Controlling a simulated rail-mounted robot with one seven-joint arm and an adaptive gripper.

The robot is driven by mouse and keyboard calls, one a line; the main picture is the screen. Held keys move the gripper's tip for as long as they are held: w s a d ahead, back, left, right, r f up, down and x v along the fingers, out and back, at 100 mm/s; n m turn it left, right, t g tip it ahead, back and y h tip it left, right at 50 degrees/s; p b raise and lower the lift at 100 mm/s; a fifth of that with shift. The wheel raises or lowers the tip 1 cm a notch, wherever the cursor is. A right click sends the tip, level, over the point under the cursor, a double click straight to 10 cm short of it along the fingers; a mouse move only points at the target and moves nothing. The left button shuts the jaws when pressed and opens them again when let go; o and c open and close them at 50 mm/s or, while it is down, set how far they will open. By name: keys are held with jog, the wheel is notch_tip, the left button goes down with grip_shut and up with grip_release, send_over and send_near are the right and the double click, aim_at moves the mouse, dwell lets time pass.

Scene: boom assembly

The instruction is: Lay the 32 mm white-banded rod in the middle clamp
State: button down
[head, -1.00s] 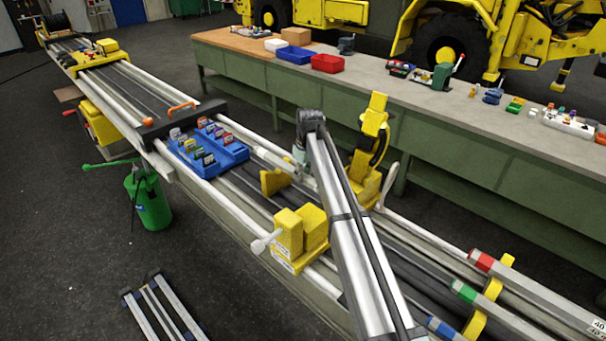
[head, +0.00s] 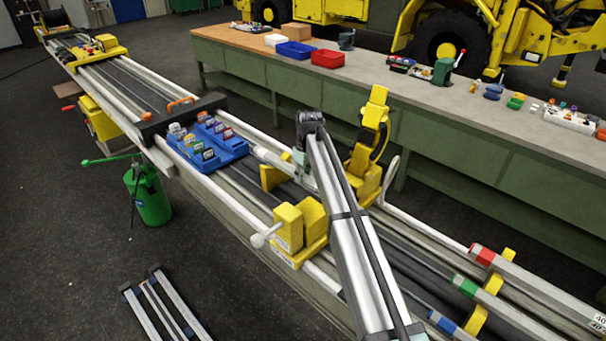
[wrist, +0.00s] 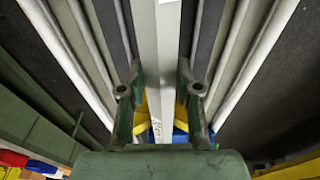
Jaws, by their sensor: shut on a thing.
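My gripper (wrist: 160,105) is shut on a grey rod (wrist: 150,60) that runs lengthwise between its two fingers in the wrist view. A small white patch (wrist: 168,2) shows on the rod at the top edge, and faint marking shows lower down. In the head view my gripper (head: 301,152) is mostly hidden behind my silver arm, above the rail bed. Yellow clamp parts (wrist: 141,112) show beyond the fingers in the wrist view. In the head view a yellow clamp (head: 300,232) with a white handle stands nearby, and a smaller yellow piece (head: 273,177) lies behind it. I cannot tell whether the rod touches a clamp.
A blue tray (head: 232,153) with several coloured blocks sits farther along the rails. A tall yellow fixture (head: 368,150) stands right of my arm. Tubes with red (head: 482,255), green and blue bands lie at lower right. A long green workbench (head: 440,140) runs behind.

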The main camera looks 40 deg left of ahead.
aim_at(306, 176)
jog(key=c, duration=0.7)
grip_release()
jog(key=shift+r, duration=0.1)
jog(key=r, duration=0.4)
jog(key=d+r, duration=0.1)
jog(key=r, duration=0.6)
jog(key=shift+s+d+r, duration=0.1)
jog(key=shift+d+r, duration=0.15)
jog(key=shift+r, duration=0.15)
jog(key=shift+f, duration=0.15)
jog(key=f, duration=0.4)
jog(key=a+f, duration=0.1)
jog(key=f, duration=0.6)
jog(key=shift+a+f, duration=0.25)
jog(key=shift+f, duration=0.15)
jog(key=shift+r, duration=0.4)
